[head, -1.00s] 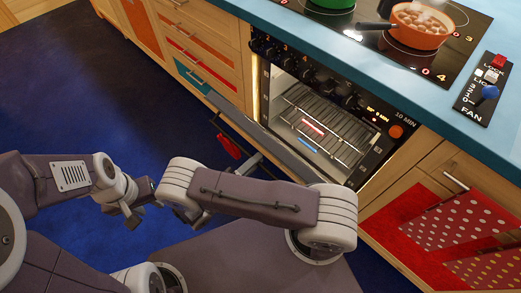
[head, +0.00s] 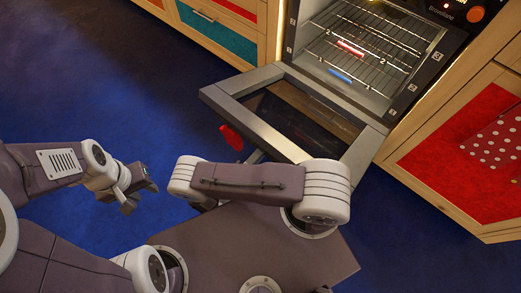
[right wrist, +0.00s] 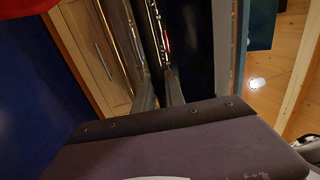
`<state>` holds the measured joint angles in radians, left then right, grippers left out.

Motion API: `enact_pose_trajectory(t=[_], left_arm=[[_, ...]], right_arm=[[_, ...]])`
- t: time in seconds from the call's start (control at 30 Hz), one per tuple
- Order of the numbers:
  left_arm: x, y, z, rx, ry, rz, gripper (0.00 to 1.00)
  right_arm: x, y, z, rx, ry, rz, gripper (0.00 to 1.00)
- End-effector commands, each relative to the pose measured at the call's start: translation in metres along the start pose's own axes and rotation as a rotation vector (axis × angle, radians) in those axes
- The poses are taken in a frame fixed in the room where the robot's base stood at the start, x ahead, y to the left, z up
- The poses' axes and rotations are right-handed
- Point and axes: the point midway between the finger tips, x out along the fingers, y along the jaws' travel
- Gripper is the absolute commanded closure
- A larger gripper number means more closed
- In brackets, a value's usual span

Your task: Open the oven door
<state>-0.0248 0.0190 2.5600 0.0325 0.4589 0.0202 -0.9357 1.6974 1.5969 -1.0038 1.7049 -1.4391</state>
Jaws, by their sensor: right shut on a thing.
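The oven (head: 375,40) stands at the upper right of the head view, its lit inside and wire racks exposed. Its oven door (head: 228,98), a grey frame around dark glass, is hinged down and swung well out toward me. My right gripper (right wrist: 160,88) shows its grey fingers in the right wrist view and is shut at the door's outer edge on the door handle, which is mostly hidden. In the head view my own arm link covers most of that grip. My left gripper (head: 138,194) is open and empty, left of the door over the floor.
Drawers (head: 215,32) flank the oven on the left, and a cabinet with red panels (head: 475,150) on the right. The blue floor at left is clear.

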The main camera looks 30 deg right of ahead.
Motion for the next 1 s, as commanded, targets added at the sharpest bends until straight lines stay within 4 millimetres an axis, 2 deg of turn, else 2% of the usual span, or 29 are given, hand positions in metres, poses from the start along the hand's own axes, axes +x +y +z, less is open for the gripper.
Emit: enact_pose_trajectory(t=[0.13, 0.57, 0.6, 0.63, 1.0], left_arm=[[0.008, -0.0001, 0.0008, 0.0, 0.0, 0.0, 0.64], [0.0079, -0.0002, 0.0008, 0.0, 0.0, 0.0, 0.64], [0.0079, -0.0002, 0.0008, 0.0, 0.0, 0.0, 0.64], [0.0079, -0.0002, 0.0008, 0.0, 0.0, 0.0, 0.64], [0.0083, -0.0002, 0.0008, 0.0, 0.0, 0.0, 0.64]], right_arm=[[-0.0005, 0.0091, 0.0012, 0.001, -0.003, -0.001, 1.0], [-0.0003, 0.0091, 0.0017, 0.002, -0.004, -0.002, 1.0], [-0.0003, 0.0091, 0.0016, 0.002, -0.004, -0.002, 0.74], [-0.0003, 0.0091, 0.0015, 0.002, -0.004, -0.002, 0.66], [0.0005, 0.0103, -0.0008, -0.001, -0.001, -0.002, 0.64]])
